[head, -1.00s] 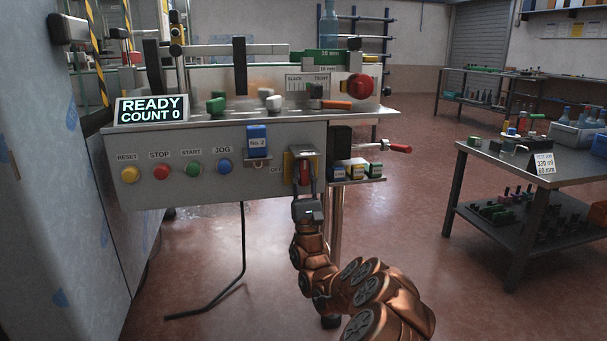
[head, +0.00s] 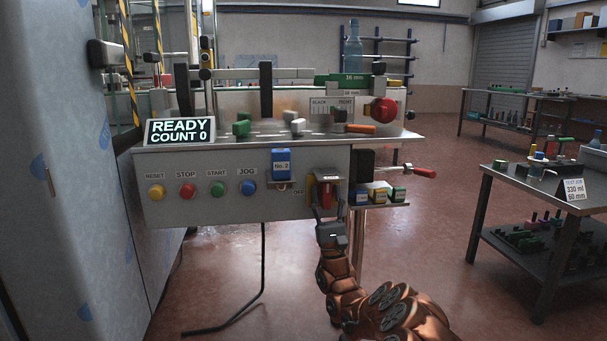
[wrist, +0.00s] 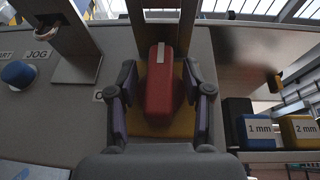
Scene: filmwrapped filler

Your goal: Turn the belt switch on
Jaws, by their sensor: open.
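The belt switch is a red handle (head: 326,196) on a yellow plate (head: 310,191), on the front of the grey machine panel. An OFF label (head: 297,192) stands to its left. In the wrist view the red handle (wrist: 165,95) points straight up with a white mark at its top, and the yellow plate (wrist: 165,128) shows behind it. My gripper (head: 330,212) is at the switch from below. In the wrist view my gripper (wrist: 164,92) is open, with one finger on each side of the handle and gaps visible. The OFF label is mostly hidden by the left finger there.
A metal bracket (head: 328,176) juts out just above the switch. RESET, STOP, START and JOG buttons (head: 248,188) sit farther left. Small labelled blocks (head: 379,194) stand on a shelf at right.

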